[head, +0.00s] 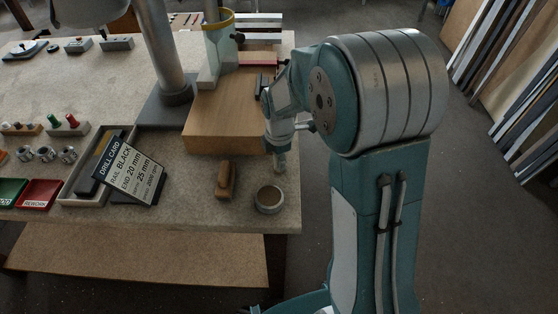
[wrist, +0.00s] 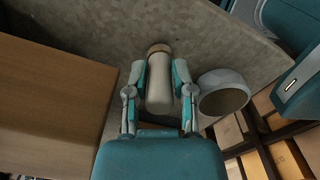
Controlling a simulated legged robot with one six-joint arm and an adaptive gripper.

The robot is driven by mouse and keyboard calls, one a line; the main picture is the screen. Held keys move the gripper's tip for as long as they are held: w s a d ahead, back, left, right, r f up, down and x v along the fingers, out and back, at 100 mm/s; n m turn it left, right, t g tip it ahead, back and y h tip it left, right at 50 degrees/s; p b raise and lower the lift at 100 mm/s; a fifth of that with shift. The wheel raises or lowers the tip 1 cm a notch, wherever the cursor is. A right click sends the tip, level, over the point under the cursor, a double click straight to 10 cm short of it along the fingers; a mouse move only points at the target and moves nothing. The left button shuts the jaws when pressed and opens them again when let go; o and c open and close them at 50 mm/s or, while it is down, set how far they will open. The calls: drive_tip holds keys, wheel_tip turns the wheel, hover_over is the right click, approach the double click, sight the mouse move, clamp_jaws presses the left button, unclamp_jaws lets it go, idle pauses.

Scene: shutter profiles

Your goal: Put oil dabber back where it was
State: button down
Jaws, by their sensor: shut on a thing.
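The oil dabber (wrist: 159,82), a pale cylinder with a tan end, is held between the two fingers of my gripper (wrist: 159,75) in the wrist view. In the head view my gripper (head: 280,150) is over the bench's right end, beside the wooden block, and the dabber is hard to make out there. A round grey cup (head: 268,199) with a brown inside stands near the bench's front right corner. In the wrist view the cup (wrist: 222,92) is just right of the dabber, apart from it.
A wooden block (head: 225,128) lies left of my gripper. A small wooden brush-like piece (head: 226,180) stands left of the cup. A drill card (head: 137,173) leans on a grey tray (head: 82,196). A metal column (head: 160,50) rises behind. The bench edge is close on the right.

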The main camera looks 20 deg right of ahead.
drive_tip(key=shift+f, duration=0.25)
drive_tip(key=c, duration=0.8)
unclamp_jaws()
drive_tip(key=shift+f, duration=0.1)
drive_tip(key=shift+o, duration=0.2)
